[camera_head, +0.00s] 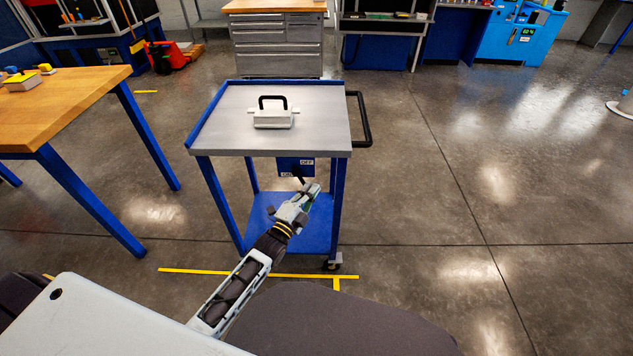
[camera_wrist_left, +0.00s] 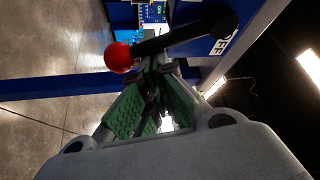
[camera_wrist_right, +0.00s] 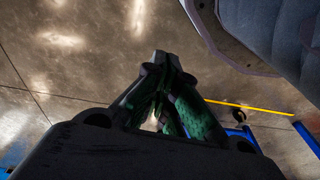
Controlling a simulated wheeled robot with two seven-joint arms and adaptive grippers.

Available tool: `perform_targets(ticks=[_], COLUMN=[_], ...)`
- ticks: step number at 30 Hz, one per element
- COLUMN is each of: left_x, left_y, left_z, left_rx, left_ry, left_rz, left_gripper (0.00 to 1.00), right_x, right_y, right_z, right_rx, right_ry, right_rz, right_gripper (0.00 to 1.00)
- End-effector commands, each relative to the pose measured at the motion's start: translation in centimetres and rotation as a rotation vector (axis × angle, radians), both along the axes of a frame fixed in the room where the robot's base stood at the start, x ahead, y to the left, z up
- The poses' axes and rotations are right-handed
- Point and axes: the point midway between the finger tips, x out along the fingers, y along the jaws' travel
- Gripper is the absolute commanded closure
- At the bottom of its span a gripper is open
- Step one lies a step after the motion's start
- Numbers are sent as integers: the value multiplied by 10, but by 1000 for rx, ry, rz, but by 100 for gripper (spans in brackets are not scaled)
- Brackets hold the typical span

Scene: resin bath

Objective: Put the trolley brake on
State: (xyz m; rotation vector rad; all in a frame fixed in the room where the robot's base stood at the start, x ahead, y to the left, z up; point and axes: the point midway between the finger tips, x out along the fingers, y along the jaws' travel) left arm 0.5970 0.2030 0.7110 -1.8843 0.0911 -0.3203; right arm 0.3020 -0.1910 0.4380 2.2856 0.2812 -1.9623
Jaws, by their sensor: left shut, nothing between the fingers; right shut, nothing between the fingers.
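The trolley (camera_head: 320,130) stands in front of me with a grey top and blue legs. Below its top edge hangs a blue brake panel (camera_head: 283,163) with OFF and ON labels. In the left wrist view a black brake lever (camera_wrist_left: 180,38) ends in a red ball knob (camera_wrist_left: 118,57), with the OFF label (camera_wrist_left: 222,45) beside its other end. My left gripper (camera_head: 310,189) is shut and empty, just in front of the panel; its fingertips (camera_wrist_left: 160,66) appear close to the lever, but contact is unclear. My right gripper (camera_wrist_right: 160,65) is shut and empty over the floor, outside the head view.
A white block with a black handle (camera_head: 272,117) sits on the trolley top. The trolley's black push handle (camera_head: 363,120) juts out right. A wooden table (camera_head: 60,100) stands at left. Yellow tape (camera_head: 215,271) marks the floor; floor to the right is clear.

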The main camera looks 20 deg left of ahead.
Motion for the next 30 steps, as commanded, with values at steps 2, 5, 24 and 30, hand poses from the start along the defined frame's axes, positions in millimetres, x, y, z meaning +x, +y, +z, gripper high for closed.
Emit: perform_targets(ticks=[2,5,24,30], left_x=[0,0,0,-2], left_y=[1,2,2,2], left_z=[0,0,-2,-2], left_rx=[11,21,34,34], left_ry=[4,6,10,10], left_rz=[1,0,0,0], left_gripper=[100,100,100,100], right_x=[0,0,0,-1], right_y=[-2,-3,-5,-5], right_z=[-6,-13,-23,-22], right_rx=[-3,-5,-7,-7], right_ry=[-2,-6,-13,-11], right_rz=[-1,-2,-4,-5], right_gripper=[100,100,100,100])
